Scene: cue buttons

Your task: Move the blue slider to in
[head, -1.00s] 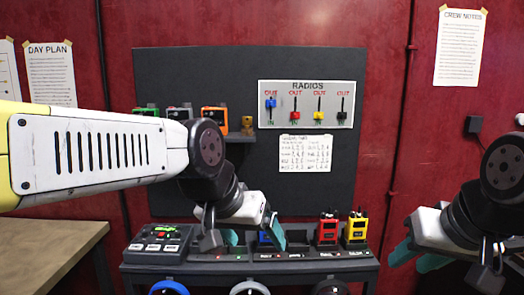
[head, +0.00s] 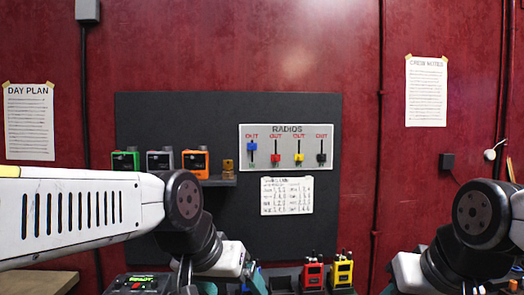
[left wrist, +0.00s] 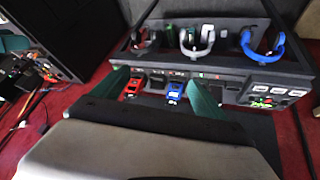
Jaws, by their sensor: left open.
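The blue slider (head: 252,147) is on the white RADIOS panel (head: 244,165) on the dark board. It sits high in its slot, just under the red OUT label. The red slider (head: 276,158), yellow slider (head: 299,157) and black slider (head: 321,157) sit lower in theirs. My left gripper (head: 232,287) is well below the panel, at the bottom edge of the head view. In the left wrist view its teal fingers (left wrist: 162,97) are spread, with a blue radio (left wrist: 176,91) on the shelf beyond them. My right gripper (head: 389,288) is at the lower right, mostly cut off.
A red radio (head: 313,272) and yellow radio (head: 343,270) stand at the bottom. Green, grey and orange boxes (head: 195,162) sit on a small ledge left of the panel. A paper chart (head: 287,196) hangs below the panel.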

